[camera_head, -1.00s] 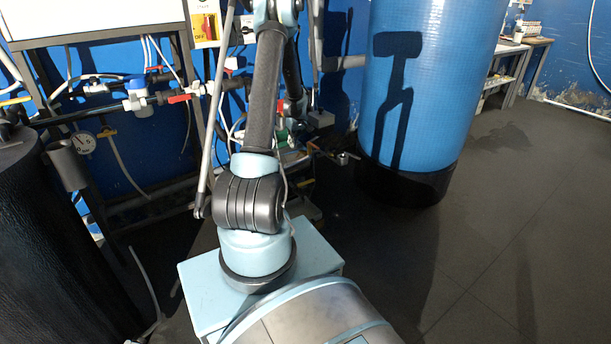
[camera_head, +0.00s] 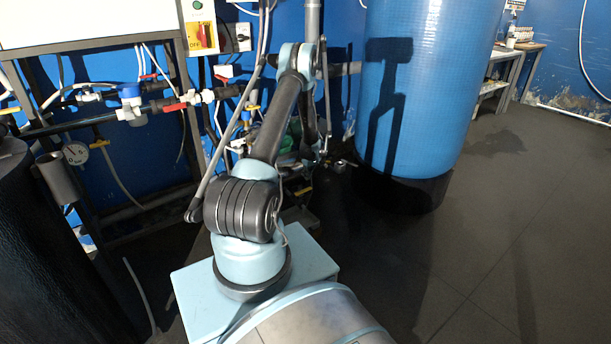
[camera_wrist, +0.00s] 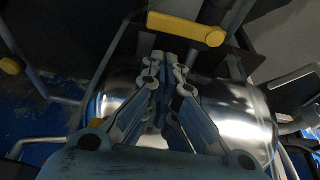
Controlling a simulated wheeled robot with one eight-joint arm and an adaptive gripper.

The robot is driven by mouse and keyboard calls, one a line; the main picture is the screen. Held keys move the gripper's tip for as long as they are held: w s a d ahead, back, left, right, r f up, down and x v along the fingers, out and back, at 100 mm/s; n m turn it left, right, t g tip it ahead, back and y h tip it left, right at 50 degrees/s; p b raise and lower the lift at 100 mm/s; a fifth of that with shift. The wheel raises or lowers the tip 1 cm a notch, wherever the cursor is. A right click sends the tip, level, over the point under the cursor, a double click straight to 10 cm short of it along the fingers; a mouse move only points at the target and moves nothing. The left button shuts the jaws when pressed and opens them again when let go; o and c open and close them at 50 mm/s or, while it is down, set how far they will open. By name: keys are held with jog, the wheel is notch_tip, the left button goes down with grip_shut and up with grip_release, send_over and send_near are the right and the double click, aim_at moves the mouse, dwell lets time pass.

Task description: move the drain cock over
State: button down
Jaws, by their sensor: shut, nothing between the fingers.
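A yellow lever handle (camera_wrist: 187,28), which looks like the drain cock's, lies across the top of the wrist view. It runs nearly level, a little lower at its right end. My gripper (camera_wrist: 165,60) shows in the wrist view with its fingertips together and nothing between them. The tips are just below the handle in the picture; I cannot tell whether they touch it. In the head view my arm hides the gripper, and I cannot tell which yellow handle there is the same one.
A shiny metal cylinder (camera_wrist: 235,112) lies behind my fingers, with dark frame bars around it. A yellow knob (camera_wrist: 11,66) is at the left. The right floor is clear.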

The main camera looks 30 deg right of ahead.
aim_at(303, 191)
jog(key=x, duration=0.6)
jog(key=shift+w+f, duration=0.15)
jog(key=shift+f, duration=0.2)
